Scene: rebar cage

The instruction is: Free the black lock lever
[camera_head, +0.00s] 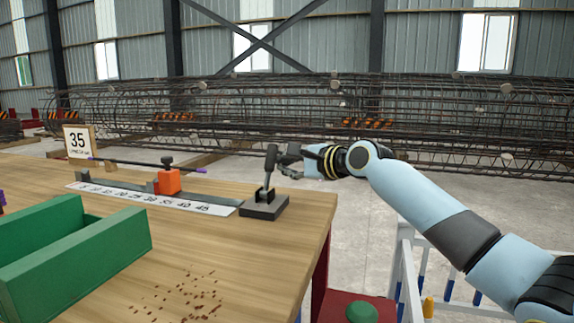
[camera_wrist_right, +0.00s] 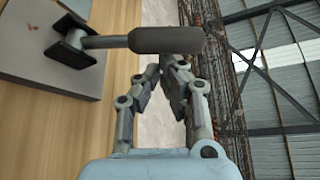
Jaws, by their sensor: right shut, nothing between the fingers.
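The black lock lever (camera_head: 269,168) stands nearly upright, leaning slightly right, on a dark square base (camera_head: 264,206) near the table's right edge. In the right wrist view its thick dark grip (camera_wrist_right: 165,40) lies across the top, with its bracket (camera_wrist_right: 72,45) on the base plate. My right gripper (camera_head: 283,163) is just right of the lever's upper part in the head view. In the wrist view its fingertips (camera_wrist_right: 170,62) are close together, empty, beside the grip and not around it. Whether they touch the grip cannot be told. My left gripper is not in view.
A numbered scale (camera_head: 150,197) with an orange slider block (camera_head: 168,181) runs left of the lever. A dark rod (camera_head: 135,163) lies behind it. A green box (camera_head: 75,245) and brown crumbs (camera_head: 180,297) are nearer. A "35" sign (camera_head: 79,141) and rebar cage (camera_head: 430,115) stand behind.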

